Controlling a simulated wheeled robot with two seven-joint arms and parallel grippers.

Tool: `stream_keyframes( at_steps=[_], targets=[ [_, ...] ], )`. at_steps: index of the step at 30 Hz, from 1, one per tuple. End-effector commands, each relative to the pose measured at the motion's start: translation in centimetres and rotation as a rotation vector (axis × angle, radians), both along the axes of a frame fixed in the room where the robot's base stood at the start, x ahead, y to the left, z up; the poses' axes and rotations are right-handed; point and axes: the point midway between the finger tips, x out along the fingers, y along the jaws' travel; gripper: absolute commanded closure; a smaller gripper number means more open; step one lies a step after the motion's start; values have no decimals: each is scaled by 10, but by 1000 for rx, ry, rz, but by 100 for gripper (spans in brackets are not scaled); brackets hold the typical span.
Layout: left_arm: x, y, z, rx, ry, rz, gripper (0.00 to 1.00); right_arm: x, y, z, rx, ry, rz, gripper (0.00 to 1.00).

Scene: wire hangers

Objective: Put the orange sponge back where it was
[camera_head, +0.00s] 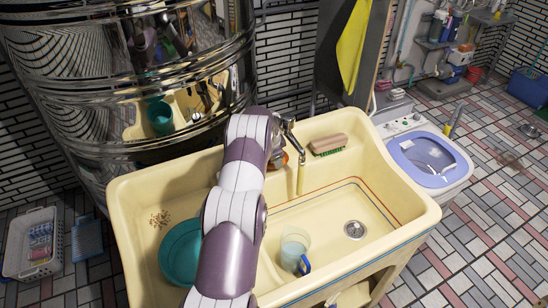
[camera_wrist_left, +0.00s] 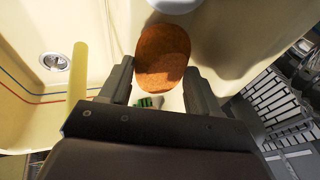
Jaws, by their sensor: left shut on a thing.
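The orange sponge (camera_wrist_left: 163,52) is a rounded piece between the two fingers of my left gripper (camera_wrist_left: 160,78) in the left wrist view. The gripper is shut on it. In the head view only a sliver of the sponge (camera_head: 284,158) shows beside my left arm, by the faucet (camera_head: 290,128) at the sink's back edge. My arm hides most of the gripper there. Whether the sponge touches the sink ledge cannot be told. My right gripper is not in view.
The cream sink (camera_head: 330,205) holds a teal basin (camera_head: 178,252) and a clear cup with a blue handle (camera_head: 294,248). A brush (camera_head: 328,144) lies on the back ledge. A yellow tube (camera_wrist_left: 78,82) stands left of the gripper in the wrist view. The drain area is clear.

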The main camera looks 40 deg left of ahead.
Motion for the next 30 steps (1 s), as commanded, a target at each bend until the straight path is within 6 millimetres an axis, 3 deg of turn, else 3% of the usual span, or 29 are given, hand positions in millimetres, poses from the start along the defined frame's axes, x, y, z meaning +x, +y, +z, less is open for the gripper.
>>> stream_keyframes(
  at_steps=[4, 14, 15, 17, 25, 30],
  targets=[
    [0, 0, -17, 0, 0, 1, 74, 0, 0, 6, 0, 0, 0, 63],
    [0, 0, -23, -1, -1, 1, 74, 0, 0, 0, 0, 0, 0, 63],
    [0, 0, -23, -1, -1, 1, 35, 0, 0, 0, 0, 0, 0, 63],
    [0, 0, -22, 0, 0, 1, 15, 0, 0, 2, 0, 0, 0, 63],
    [0, 0, -21, 0, 0, 1, 12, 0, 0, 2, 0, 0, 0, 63],
    [-3, -1, -8, 0, -3, 1, 12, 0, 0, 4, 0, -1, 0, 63]
  ],
)
